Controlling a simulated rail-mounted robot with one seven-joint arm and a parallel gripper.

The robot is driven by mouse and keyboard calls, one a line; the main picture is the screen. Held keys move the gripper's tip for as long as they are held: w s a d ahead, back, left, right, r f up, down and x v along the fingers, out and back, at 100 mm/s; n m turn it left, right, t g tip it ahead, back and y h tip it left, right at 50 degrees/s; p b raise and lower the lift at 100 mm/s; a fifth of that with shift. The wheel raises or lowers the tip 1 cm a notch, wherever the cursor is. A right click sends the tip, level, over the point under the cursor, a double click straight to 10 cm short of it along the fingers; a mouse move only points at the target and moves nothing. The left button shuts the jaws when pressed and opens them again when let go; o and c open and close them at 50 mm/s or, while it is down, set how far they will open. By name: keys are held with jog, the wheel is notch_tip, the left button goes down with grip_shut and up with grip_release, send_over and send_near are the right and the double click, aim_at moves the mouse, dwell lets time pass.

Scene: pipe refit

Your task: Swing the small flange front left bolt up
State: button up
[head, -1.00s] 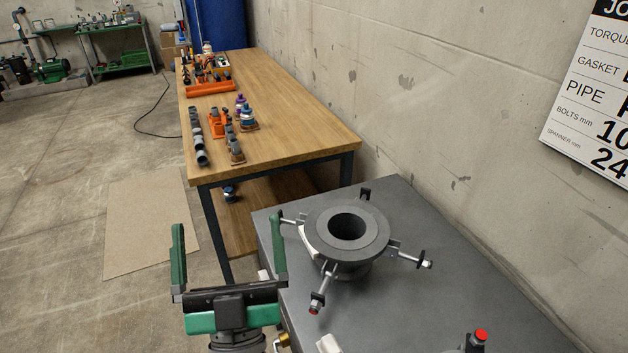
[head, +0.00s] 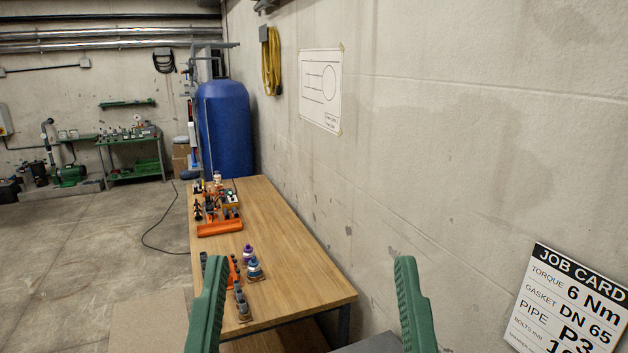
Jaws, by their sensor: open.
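My gripper (head: 306,310) is at the bottom of the head view, with its two green fingers spread wide and nothing between them. The small flange and its swing bolts are not in the view now. Only a dark grey sliver of the metal bench top (head: 378,345) shows at the bottom edge, between the fingers and partly behind the right one. How the front left bolt stands cannot be seen.
A wooden table (head: 300,285) runs along the wall, bearing an orange tray (head: 221,228), purple-and-blue bottles (head: 253,266) and grey fittings (head: 241,303). A blue tank (head: 225,130) stands behind it. A job card (head: 568,305) is on the right wall. Floor at left is open.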

notch_tip(320, 180, up, 12)
jog(key=p, duration=0.8)
jog(key=shift+r, duration=0.15)
jog(key=shift+a, duration=0.1)
